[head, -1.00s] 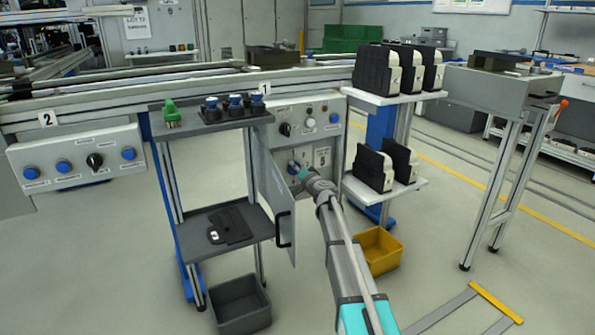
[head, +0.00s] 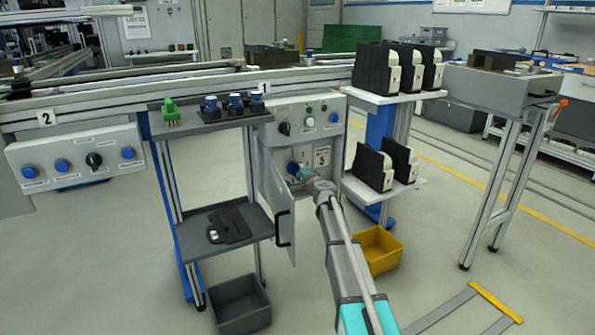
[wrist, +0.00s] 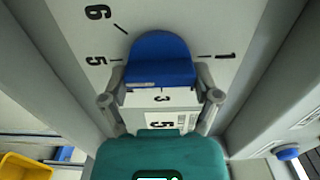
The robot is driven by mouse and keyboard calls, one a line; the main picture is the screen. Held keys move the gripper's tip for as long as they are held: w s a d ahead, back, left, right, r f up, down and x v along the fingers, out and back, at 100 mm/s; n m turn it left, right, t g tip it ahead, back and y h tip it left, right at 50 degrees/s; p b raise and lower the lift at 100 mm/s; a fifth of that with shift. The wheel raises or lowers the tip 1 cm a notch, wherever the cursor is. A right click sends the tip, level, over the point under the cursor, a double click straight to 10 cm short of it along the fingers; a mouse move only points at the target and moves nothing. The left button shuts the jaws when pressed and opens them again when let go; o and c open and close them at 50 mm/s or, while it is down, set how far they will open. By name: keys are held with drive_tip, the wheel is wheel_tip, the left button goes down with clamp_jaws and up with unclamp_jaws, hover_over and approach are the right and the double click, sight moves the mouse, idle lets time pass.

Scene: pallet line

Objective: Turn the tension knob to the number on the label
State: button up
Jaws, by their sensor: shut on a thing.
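The blue tension knob (wrist: 160,62) sits on a light panel with a printed dial; in the wrist view the numbers 6, 5, 3 and 1 show around it. The dial's 6 and 5 are at the left, 3 below the knob and 1 at the right. I cannot make out a pointer mark on the knob. A white label (wrist: 160,121) below the dial reads 5; it also shows in the head view (head: 322,156). My gripper (wrist: 161,80) is shut on the knob, one finger on each side. In the head view my gripper (head: 301,174) partly hides the knob.
The open grey door (head: 277,215) of the knob's box stands left of my gripper. Shelves with black-and-white parts (head: 374,168) are close at the right. A grey cart shelf (head: 215,222) is at the left.

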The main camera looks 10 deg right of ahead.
idle(0.3)
drive_tip(key=o, duration=1)
drive_tip(key=shift+c, duration=0.2)
drive_tip(key=shift+s, duration=0.1)
drive_tip(key=v, duration=1.1)
drive_tip(key=shift+s+d, duration=0.2)
drive_tip(key=shift+s, duration=0.15)
drive_tip(key=shift+s, duration=0.1)
